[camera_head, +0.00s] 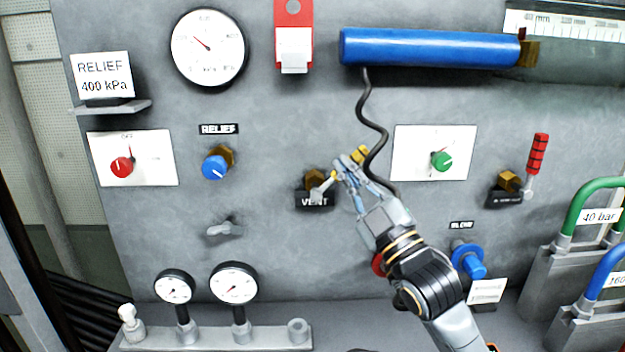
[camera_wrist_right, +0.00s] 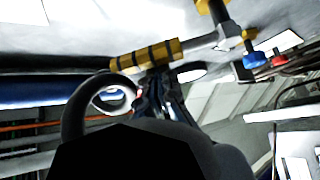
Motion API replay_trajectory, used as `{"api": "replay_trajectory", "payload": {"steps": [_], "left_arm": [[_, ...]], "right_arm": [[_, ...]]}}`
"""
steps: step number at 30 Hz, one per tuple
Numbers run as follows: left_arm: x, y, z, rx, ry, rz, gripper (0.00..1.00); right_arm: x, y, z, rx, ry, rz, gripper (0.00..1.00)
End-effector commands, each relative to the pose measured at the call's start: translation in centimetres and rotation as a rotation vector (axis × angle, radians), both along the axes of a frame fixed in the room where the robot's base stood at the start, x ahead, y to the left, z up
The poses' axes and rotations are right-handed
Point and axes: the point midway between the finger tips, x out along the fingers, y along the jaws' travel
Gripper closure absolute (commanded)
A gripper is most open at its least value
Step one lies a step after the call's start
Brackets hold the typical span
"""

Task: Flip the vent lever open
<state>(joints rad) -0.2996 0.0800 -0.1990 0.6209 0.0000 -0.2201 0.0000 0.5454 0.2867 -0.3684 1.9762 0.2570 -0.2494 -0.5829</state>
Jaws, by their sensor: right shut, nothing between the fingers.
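The vent lever has a yellow handle with black bands (camera_head: 357,155) on a metal arm that slants up and right from a brass valve (camera_head: 314,178) above the VENT label (camera_head: 314,202). In the wrist view the banded handle (camera_wrist_right: 148,54) lies across the top, just beyond my fingers. My right gripper (camera_head: 345,166) is shut and empty, with its fingertips close beside the handle and partly in front of it. I cannot tell whether they touch. The fingers (camera_wrist_right: 158,88) also show in the wrist view. My left gripper is out of view.
A black hose (camera_head: 372,120) hangs from the blue cylinder (camera_head: 430,47) close behind my gripper. A red-handled valve lever (camera_head: 537,155) stands to the right.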

Motion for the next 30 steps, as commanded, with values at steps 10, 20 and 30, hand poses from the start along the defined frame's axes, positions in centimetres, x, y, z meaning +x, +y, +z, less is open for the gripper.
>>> {"api": "replay_trajectory", "payload": {"steps": [10, 20, 30], "left_arm": [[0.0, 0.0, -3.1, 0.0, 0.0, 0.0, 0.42], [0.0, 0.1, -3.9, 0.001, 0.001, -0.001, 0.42], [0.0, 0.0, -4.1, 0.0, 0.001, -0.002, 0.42]], "right_arm": [[0.1, -1.5, -2.5, 0.337, 0.007, 0.0, 1.0], [0.1, -2.3, -4.1, 0.37, 0.005, -0.002, 1.0], [0.1, -2.4, -5.1, 0.37, 0.003, -0.002, 1.0]]}}
